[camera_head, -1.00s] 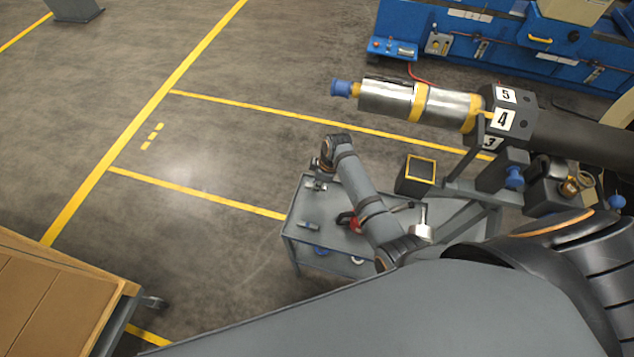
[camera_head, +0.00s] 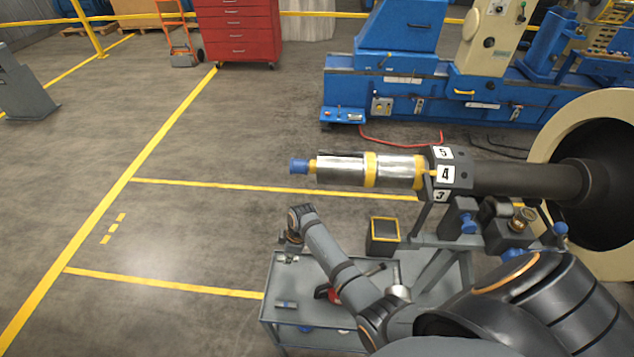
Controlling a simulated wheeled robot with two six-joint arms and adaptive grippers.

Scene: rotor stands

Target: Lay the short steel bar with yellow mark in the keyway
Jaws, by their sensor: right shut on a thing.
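The rotor shaft (camera_head: 480,177) lies level, with a shiny steel end, yellow bands and a blue tip at the left. A dark strip runs along the top of the steel end (camera_head: 340,170); I cannot tell for sure whether it is the keyway. My right gripper (camera_head: 291,247) points down over the left back of the grey cart, left of and below the shaft. It is shut on a small grey bar (camera_head: 287,258), mostly hidden and blurred; no yellow mark shows on it. Another small grey bar (camera_head: 287,304) lies on the cart. My left gripper is not in view.
The grey cart (camera_head: 350,262) also carries a red-handled tool (camera_head: 328,292). A dark box with a yellow rim (camera_head: 383,237) stands behind it, near the rotor stand. A blue machine (camera_head: 400,95) and a red tool cabinet (camera_head: 238,35) stand farther back.

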